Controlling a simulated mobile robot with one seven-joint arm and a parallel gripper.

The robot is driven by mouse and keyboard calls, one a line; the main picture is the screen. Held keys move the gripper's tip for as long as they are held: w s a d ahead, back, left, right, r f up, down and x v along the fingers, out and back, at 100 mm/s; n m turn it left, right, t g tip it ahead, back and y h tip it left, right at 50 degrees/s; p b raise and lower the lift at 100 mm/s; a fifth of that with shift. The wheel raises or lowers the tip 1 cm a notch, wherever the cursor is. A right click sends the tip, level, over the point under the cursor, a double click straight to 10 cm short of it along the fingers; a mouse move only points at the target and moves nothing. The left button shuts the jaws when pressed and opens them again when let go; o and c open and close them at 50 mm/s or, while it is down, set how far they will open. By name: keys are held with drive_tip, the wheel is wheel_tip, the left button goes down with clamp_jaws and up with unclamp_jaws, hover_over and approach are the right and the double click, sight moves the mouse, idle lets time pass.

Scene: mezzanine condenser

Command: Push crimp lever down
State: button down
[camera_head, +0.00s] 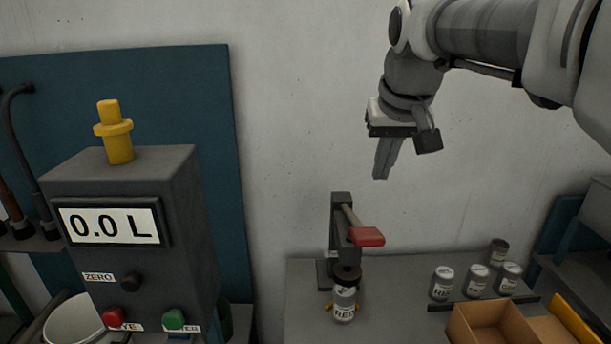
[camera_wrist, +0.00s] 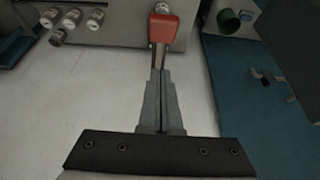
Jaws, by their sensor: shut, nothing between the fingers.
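The crimp lever has a red handle (camera_head: 367,237) on a thin metal bar, and it rises from a dark crimper post (camera_head: 340,225) on the bench. The handle sticks out towards the camera. A labelled can (camera_head: 344,303) stands upright under the crimper head. My gripper (camera_head: 381,176) is shut and empty, pointing down, above and slightly right of the lever, apart from it in the head view. In the wrist view, the closed fingers (camera_wrist: 160,76) line up just below the red handle (camera_wrist: 163,28); the gap between them is hard to judge there.
Several labelled cans (camera_head: 477,281) stand on the bench to the right, behind a cardboard box (camera_head: 490,328). A grey meter box (camera_head: 130,230) reading 0.0 L, with a yellow fitting on top, stands at left. The air around my gripper is clear.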

drive_tip(key=shift+w+a+r, duration=0.1)
drive_tip(key=shift+w, duration=0.2)
hover_over(366, 230)
wheel_tip(366, 230, down, 10)
drive_tip(key=shift+s+r, duration=0.1)
drive_tip(key=shift+r, duration=0.1)
drive_tip(key=shift+s+f, duration=0.25)
drive_tip(key=shift+f, duration=0.25)
drive_tip(key=shift+s+f, duration=0.25)
drive_tip(key=shift+f, duration=0.2)
drive_tip(key=shift+s+f, duration=0.25)
drive_tip(key=shift+f, duration=0.45)
